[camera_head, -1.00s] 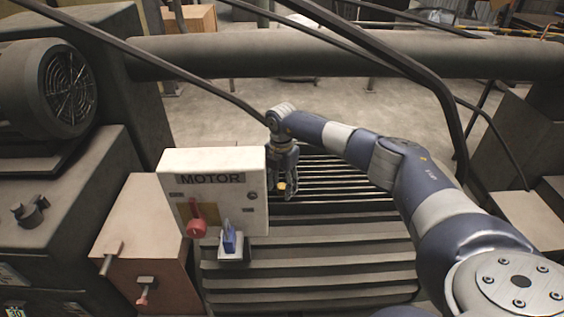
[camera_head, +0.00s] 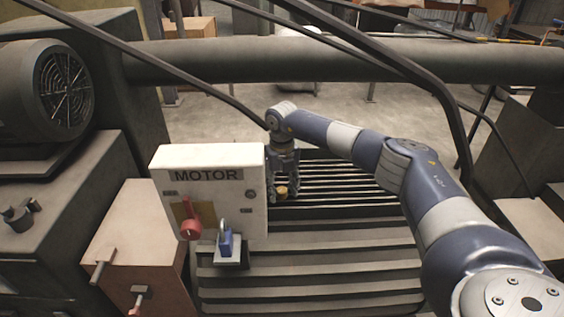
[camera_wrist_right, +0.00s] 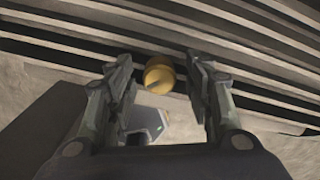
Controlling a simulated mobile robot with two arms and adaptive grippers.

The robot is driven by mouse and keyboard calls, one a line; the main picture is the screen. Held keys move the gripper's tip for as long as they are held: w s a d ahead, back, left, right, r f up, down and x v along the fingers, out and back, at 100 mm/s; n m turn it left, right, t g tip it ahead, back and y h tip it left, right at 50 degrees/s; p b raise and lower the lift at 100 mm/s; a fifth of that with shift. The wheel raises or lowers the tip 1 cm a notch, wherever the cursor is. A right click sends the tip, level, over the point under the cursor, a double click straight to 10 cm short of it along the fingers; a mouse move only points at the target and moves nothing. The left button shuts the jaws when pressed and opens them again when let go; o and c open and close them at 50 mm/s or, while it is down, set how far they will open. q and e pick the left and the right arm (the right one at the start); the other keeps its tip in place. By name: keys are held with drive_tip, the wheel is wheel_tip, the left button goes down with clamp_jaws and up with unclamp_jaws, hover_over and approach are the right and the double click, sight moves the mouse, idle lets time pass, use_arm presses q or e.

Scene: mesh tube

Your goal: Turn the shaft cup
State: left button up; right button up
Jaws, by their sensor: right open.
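A small yellow-brown cup (camera_head: 282,192), which looks like the shaft cup, sits low over the dark slatted grate, just right of the MOTOR box. It also shows in the right wrist view (camera_wrist_right: 159,76), round and yellow. My right gripper (camera_head: 283,195) points down at the cup. In the right wrist view the right gripper (camera_wrist_right: 161,77) is open, with one finger on each side of the cup and a visible gap on both sides. What holds the cup from below is hidden. My left gripper is not in view.
The white MOTOR box (camera_head: 208,215) with a red switch (camera_head: 190,228) and a blue padlock (camera_head: 226,240) stands close left of my right gripper. A thick pipe (camera_head: 340,60) crosses behind. Dark bars (camera_head: 440,95) slant above my right arm.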

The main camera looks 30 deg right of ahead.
sight(282, 189)
drive_tip(key=n+b, duration=0.1)
drive_tip(key=n, duration=0.3)
drive_tip(key=n+b, duration=0.1)
drive_tip(key=n, duration=0.3)
drive_tip(key=n+b, duration=0.2)
drive_tip(key=n, duration=0.4)
drive_tip(key=shift+n, duration=0.4)
drive_tip(key=n+b, duration=0.2)
drive_tip(key=n, duration=0.4)
drive_tip(key=shift+n, duration=0.4)
drive_tip(key=n+b, duration=0.2)
drive_tip(key=n, duration=0.4)
drive_tip(key=shift+f+n+b, duration=0.1)
drive_tip(key=shift+n+b, duration=0.25)
drive_tip(key=shift+n, duration=0.05)
drive_tip(key=shift+r+n, duration=0.25)
drive_tip(key=shift+n, duration=0.15)
wheel_tip(282, 189, up, 10)
drive_tip(key=shift+r, duration=0.25)
